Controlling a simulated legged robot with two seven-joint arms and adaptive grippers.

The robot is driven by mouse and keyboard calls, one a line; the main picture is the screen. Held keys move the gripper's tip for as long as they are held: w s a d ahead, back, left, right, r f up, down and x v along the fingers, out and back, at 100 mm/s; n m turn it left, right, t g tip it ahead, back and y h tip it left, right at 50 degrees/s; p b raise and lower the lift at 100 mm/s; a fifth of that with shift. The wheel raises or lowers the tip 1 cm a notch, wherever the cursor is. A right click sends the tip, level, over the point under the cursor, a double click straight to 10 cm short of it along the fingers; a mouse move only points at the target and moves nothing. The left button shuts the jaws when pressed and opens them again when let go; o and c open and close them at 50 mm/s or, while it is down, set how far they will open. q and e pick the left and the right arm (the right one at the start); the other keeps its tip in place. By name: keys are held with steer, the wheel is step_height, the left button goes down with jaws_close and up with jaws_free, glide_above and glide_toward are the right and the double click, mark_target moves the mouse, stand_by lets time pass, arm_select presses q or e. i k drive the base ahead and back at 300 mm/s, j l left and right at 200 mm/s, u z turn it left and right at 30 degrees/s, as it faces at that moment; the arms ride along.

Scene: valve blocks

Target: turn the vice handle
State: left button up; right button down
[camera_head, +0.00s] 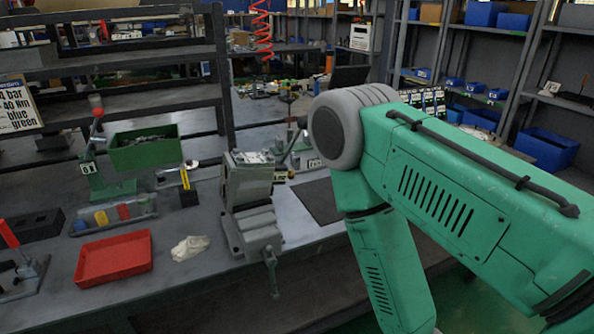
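A grey bench vice (249,213) stands at the front edge of the dark workbench. Its screw end faces the front, and the vice handle (272,275) hangs roughly upright below it, past the bench edge. My green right arm (440,185) comes in from the right and bends downward at a grey round joint, to the right of the vice. Its lower link runs out of the bottom of the picture, so my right gripper is hidden from view. My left arm and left gripper do not show. Nothing of mine visibly touches the vice or its handle.
A red tray (114,258) and a crumpled white cloth (190,248) lie left of the vice on the bench (185,290). A green bin (144,150) stands behind them. Shelves with blue boxes (546,148) fill the back right. Space before the handle looks clear.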

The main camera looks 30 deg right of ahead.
mark_target(270, 261)
steer(key=z, duration=0.8)
